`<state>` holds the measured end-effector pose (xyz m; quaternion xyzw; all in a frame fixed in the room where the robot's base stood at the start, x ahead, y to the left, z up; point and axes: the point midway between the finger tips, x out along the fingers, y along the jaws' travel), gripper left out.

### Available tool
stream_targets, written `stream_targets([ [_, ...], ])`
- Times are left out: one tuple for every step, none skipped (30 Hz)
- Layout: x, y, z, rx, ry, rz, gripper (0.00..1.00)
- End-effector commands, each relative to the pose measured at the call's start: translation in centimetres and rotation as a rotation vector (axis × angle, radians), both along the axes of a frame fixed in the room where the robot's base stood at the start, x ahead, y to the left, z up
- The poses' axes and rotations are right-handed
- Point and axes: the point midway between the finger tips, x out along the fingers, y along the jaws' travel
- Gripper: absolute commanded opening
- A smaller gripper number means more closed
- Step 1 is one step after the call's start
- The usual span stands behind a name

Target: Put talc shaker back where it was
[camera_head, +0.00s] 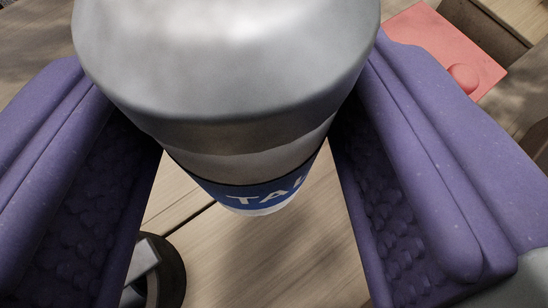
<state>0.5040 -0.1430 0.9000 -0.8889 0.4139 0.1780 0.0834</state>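The talc shaker (228,85) fills the top middle of the camera_head view. It has a rounded silver metal top and a blue label with white letters "TA" near its lower end. My gripper (240,170) has two purple padded fingers, one on each side of the shaker. The shaker sits between the fingers and appears gripped by them. The contact itself is hidden behind the shaker's wide top. The shaker's lower end shows above a wooden surface (270,250); I cannot tell whether it touches it.
A dark round object with a grey metal piece (165,270) stands at the lower left, partly hidden by the left finger. A flat red-pink piece with a round knob (440,45) lies at the upper right, next to a wooden edge. Bare planks show between the fingers.

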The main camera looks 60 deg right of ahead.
Motion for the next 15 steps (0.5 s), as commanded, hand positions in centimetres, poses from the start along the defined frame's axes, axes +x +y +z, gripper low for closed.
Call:
stream_targets([
  [0.0, 0.0, -1.6, 0.0, 0.001, 0.0, 0.18],
  [0.0, 0.0, -2.0, -0.001, 0.001, 0.001, 0.18],
  [0.0, 0.0, -2.5, -0.001, 0.0, 0.0, 0.18],
  [0.0, 0.0, -2.7, -0.002, -0.001, 0.001, 0.18],
  [0.0, 0.0, -3.1, -0.001, -0.002, 0.001, 0.18],
  [0.0, 0.0, -3.5, -0.001, -0.001, 0.001, 0.18],
  [0.0, 0.0, -4.0, -0.001, 0.0, 0.001, 0.18],
  [0.0, 0.0, -4.5, -0.001, 0.0, 0.001, 0.18],
  [0.0, 0.0, -5.2, -0.001, 0.0, 0.001, 0.18],
  [0.0, 0.0, -5.7, -0.002, 0.0, 0.002, 0.18],
  [0.0, 0.0, -6.0, -0.001, 0.0, 0.001, 0.18],
  [0.0, 0.0, -6.2, -0.001, -0.002, 0.002, 0.18],
  [0.0, 0.0, -6.1, -0.001, -0.002, 0.002, 0.18],
  [0.0, 0.0, -6.0, 0.0, -0.003, 0.001, 0.18],
  [0.1, 0.0, -6.0, 0.0, -0.003, 0.001, 0.18],
])
